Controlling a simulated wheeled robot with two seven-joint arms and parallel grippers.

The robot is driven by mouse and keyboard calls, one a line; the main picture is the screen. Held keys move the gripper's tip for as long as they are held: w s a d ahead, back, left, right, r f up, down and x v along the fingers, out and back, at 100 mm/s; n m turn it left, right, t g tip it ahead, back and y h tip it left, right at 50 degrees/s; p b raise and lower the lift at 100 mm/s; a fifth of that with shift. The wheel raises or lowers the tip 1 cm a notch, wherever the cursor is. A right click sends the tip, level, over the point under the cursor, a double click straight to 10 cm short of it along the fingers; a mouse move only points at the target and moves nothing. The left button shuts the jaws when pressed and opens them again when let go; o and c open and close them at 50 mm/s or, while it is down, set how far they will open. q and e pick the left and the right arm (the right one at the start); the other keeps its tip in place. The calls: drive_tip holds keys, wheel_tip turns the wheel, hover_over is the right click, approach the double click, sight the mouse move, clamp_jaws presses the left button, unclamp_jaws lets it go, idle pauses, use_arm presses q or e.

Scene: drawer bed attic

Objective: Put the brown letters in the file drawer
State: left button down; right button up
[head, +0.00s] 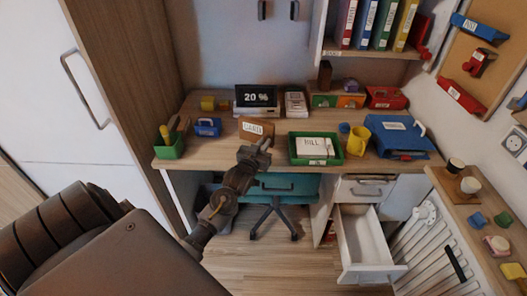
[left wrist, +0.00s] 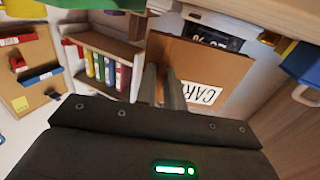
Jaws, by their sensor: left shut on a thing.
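A brown letter (head: 252,126) with a white label is upright above the desk. The letter also fills the upper middle of the left wrist view (left wrist: 205,68), its label partly cut off behind a finger. My left gripper (head: 257,146) is shut on the letter's lower edge; its fingers (left wrist: 163,85) show in the left wrist view. A white drawer (head: 362,236) is pulled open below the desk at the right; its visible inside looks empty. Whether this is the file drawer I cannot read. My right gripper is not in view.
A green tray (head: 337,158) with white BILL letters stands on the desk. A yellow mug (head: 357,141), a blue case (head: 398,132) and a green pencil box (head: 169,148) are also there. A chair (head: 275,200) stands under the desk. Floor (head: 285,262) is clear before the drawer.

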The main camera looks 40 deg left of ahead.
use_arm(q)
drive_tip(key=shift+w+a+f, duration=0.1)
drive_tip(key=shift+w+f, duration=0.05)
drive_tip(key=shift+f, duration=0.8)
drive_tip(key=shift+w+a+f, duration=0.1)
drive_tip(key=shift+f, duration=0.85)
drive_tip(key=shift+f, duration=0.1)
drive_tip(key=c, duration=1.5)
unclamp_jaws()
drive_tip(key=shift+f, duration=0.1)
drive_tip(key=shift+r, duration=0.25)
drive_tip(key=v, duration=1.2)
